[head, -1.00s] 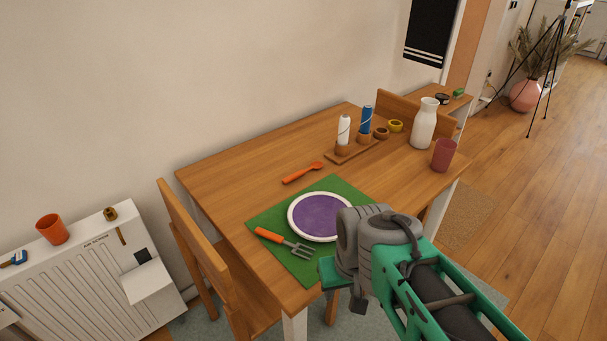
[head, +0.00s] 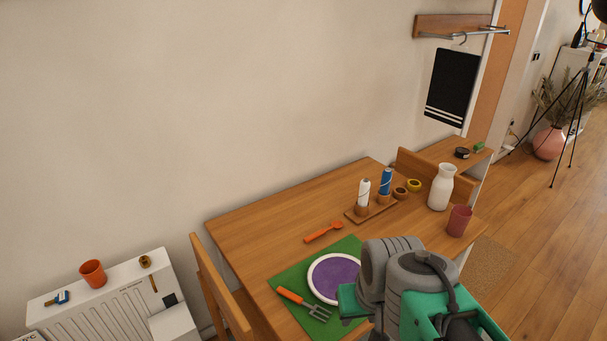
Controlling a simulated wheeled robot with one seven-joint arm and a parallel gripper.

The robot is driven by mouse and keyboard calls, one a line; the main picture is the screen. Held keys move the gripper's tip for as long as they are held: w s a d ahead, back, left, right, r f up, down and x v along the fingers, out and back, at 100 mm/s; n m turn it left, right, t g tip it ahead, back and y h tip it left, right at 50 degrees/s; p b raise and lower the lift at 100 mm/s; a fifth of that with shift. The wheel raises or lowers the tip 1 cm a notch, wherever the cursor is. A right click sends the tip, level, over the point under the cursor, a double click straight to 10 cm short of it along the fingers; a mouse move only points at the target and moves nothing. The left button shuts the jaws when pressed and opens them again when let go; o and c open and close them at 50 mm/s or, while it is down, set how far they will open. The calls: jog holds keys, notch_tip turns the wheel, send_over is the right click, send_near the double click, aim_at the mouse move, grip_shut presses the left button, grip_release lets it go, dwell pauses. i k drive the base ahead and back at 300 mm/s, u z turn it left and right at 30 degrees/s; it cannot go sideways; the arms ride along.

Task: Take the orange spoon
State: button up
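The orange spoon (head: 323,232) lies on the bare wooden table (head: 262,226), behind the green placemat (head: 291,277), with its bowl pointing to the right. My arm reaches in from the lower right, over the front of the table. Its grey wrist and green parts cover part of the plate and placemat. The fingers of my gripper cannot be made out, so its opening is hidden. My arm is apart from the spoon in the picture, to its lower right.
A purple plate (head: 334,277) and an orange-handled fork (head: 303,303) lie on the placemat. Chairs flank the table. Bare tabletop surrounds the spoon.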

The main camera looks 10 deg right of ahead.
aim_at(335, 225)
jog(key=z, duration=0.05)
jog(key=k, duration=0.4)
jog(key=u, duration=1.9)
jog(key=i, duration=1.35)
jog(key=z, duration=0.05)
